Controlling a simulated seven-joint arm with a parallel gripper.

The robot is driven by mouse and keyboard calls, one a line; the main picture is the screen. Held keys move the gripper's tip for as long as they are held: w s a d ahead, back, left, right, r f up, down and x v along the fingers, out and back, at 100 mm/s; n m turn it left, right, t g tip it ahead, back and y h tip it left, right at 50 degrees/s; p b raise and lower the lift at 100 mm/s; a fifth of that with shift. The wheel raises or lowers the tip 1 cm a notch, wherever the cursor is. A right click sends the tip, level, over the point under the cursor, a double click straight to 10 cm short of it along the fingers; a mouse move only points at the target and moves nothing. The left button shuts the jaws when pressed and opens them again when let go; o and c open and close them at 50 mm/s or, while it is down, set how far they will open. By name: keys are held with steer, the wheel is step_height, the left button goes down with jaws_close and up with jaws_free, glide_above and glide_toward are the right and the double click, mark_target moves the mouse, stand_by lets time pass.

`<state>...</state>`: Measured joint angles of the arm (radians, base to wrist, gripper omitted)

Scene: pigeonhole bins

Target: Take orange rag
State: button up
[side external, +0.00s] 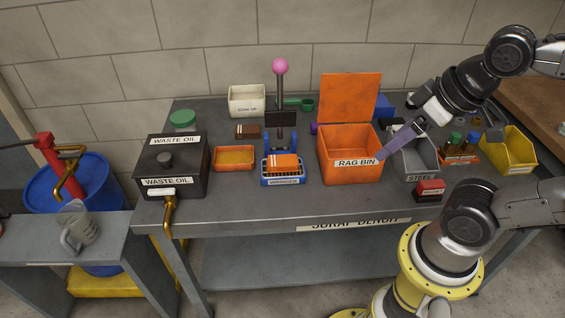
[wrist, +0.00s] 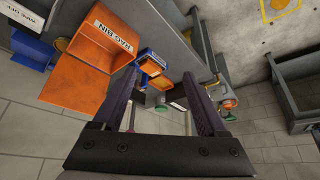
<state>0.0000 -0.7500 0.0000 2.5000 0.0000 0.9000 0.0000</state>
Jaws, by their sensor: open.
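An orange block-like piece that looks like the rag (side external: 283,163) sits in the blue tray labelled WRINGER (side external: 283,180), at the middle of the bench. In the wrist view the orange rag (wrist: 152,68) shows in the blue wringer, between and beyond my fingertips. My gripper (side external: 390,149) is open and empty, in front of the right side of the orange RAG BIN (side external: 357,176), to the right of the wringer. In the wrist view the two fingers of my gripper (wrist: 157,77) are spread wide. The rag bin's lid (side external: 350,97) stands open; its interior looks empty.
A dark waste oil box (side external: 180,165) and a shallow orange tray (side external: 235,165) stand left of the wringer. A post with a pink ball (side external: 280,66) rises behind it. A grey steel bin (side external: 421,157) and yellow bin (side external: 507,150) stand right. The front bench strip is mostly clear.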

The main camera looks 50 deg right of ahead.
stand_by(0.3)
steer(key=o, duration=0.4)
steer(key=shift+c, duration=0.2)
steer(key=n+g, duration=0.6)
steer(key=n, duration=0.3)
glide_above(293, 159)
step_height(293, 159, down, 10)
steer(key=f, duration=0.6)
steer(key=shift+w+a+f, duration=0.1)
steer(key=shift+a+f, duration=0.1)
steer(key=shift+f, duration=0.2)
steer(key=shift+d+f, duration=0.2)
steer(key=shift+f, duration=2.5)
